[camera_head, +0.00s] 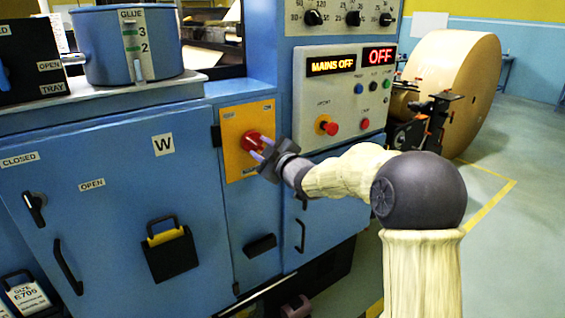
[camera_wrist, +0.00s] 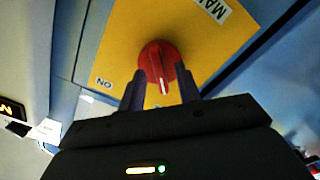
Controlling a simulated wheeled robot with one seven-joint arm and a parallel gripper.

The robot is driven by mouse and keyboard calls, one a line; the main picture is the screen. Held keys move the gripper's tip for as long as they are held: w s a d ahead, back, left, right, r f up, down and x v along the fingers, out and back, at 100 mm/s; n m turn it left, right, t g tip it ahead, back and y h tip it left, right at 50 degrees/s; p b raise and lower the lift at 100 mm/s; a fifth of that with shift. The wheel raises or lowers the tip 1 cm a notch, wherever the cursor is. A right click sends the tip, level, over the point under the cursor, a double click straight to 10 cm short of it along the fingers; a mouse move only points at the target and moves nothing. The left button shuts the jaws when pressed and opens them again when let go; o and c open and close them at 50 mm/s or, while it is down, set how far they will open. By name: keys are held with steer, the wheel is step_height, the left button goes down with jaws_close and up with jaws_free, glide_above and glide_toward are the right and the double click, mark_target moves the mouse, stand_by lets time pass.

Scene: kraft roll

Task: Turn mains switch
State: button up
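The mains switch is a red rotary knob (camera_head: 252,141) on a yellow plate (camera_head: 237,118) on the blue machine front. In the wrist view the knob (camera_wrist: 158,60) has a raised grip with a white mark pointing down toward my gripper, and an ON label (camera_wrist: 104,83) sits at the plate's lower left. My gripper (camera_head: 260,149) is right in front of the knob. In the wrist view my gripper's fingers (camera_wrist: 160,72) are apart, one on each side of the knob's lower part. I cannot tell whether they touch it. The display (camera_head: 331,65) reads MAINS OFF.
A grey panel with a red emergency button (camera_head: 328,126) and small buttons is right of the plate. A blue glue pot (camera_head: 126,45) stands on the ledge at left. A large kraft roll (camera_head: 455,85) stands at right. The floor at right is clear.

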steer(key=v, duration=1.6)
steer(key=shift+s+d, duration=0.2)
steer(key=shift+s, duration=0.05)
